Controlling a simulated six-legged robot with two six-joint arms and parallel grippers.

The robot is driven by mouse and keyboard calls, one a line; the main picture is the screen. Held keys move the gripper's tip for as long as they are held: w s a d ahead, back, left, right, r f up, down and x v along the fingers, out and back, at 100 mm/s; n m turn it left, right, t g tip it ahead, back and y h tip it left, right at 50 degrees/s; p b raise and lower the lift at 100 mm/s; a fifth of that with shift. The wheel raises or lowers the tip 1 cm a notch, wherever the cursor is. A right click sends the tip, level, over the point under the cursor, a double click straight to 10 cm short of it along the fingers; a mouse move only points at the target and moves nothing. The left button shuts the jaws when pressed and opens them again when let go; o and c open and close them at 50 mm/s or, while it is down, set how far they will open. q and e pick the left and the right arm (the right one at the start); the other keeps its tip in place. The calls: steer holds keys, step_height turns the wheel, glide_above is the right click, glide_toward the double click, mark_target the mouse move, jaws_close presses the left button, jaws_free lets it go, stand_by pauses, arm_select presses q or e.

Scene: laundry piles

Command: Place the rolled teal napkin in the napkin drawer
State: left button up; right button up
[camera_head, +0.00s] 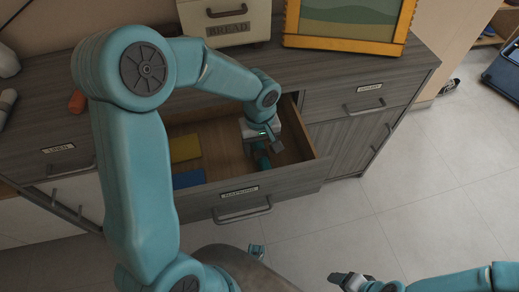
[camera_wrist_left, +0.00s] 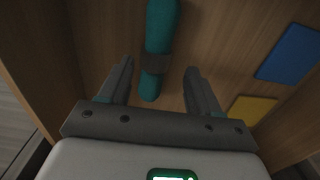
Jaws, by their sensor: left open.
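The rolled teal napkin (camera_wrist_left: 160,32), with a dark band around it, lies on the floor of the open napkin drawer (camera_head: 238,192). In the head view only part of the napkin (camera_head: 262,160) shows beneath my left gripper. My left gripper (camera_head: 264,146) is inside the drawer, near its right side. In the left wrist view my left gripper (camera_wrist_left: 159,68) is open, with its fingers apart on either side of the napkin's near end and no visible grip on it. My right gripper (camera_head: 345,279) is low at the bottom, away from the drawer; its jaw state is unclear.
A flat yellow napkin (camera_head: 185,148) and a flat blue napkin (camera_head: 189,179) lie in the drawer, left of my left gripper. A bread box (camera_head: 225,25) and an orange-framed picture (camera_head: 345,43) stand on the counter. An orange-red item (camera_head: 77,101) lies at left.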

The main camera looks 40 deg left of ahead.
mark_target(260, 153)
arm_select(q)
step_height(260, 153, up, 8)
steer(key=p, duration=0.1)
steer(key=shift+r, duration=0.25)
